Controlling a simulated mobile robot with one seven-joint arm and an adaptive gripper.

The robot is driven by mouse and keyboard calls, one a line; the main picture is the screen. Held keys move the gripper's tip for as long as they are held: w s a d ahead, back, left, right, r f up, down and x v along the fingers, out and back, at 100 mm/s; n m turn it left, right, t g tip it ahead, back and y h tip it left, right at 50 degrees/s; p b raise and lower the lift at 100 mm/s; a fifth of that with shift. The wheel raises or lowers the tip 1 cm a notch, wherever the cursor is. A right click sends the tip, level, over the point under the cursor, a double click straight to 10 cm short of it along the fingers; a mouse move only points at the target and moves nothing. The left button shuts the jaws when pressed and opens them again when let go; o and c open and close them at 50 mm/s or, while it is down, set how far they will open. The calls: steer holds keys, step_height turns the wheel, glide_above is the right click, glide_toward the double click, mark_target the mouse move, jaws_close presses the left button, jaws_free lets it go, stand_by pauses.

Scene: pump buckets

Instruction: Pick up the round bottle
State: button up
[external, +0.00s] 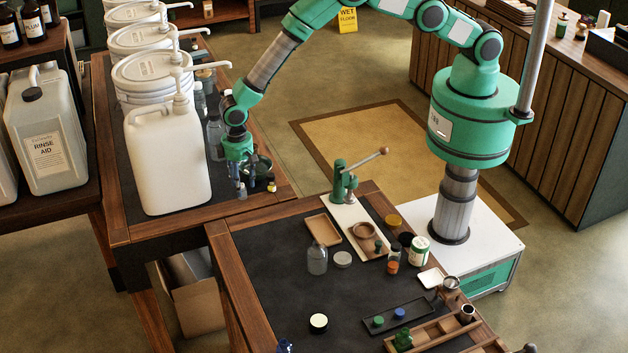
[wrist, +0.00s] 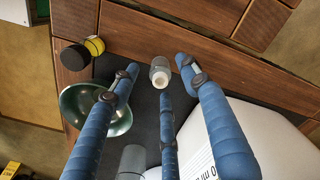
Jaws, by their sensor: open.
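My gripper (external: 239,178) is low over the far counter, beside the big white pump jug (external: 166,160). In the wrist view my gripper (wrist: 158,74) has its blue fingers spread open. A small clear bottle with a pale round mouth (wrist: 160,72) stands between the fingertips, with dark counter and wood edging around it. I see no finger clearly pressed on it. In the external view this bottle (external: 242,191) is small and partly hidden by the fingers. Another clear bottle (external: 317,259) stands on the near table; I cannot tell which is the round bottle.
A greyish container (wrist: 132,160) shows at the bottom. White pump buckets (external: 140,77) line the counter. The near table has free dark surface.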

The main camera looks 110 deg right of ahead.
mark_target(247, 190)
steer(key=shift+f, duration=1.75)
steer(key=shift+c, duration=0.5)
jaws_close()
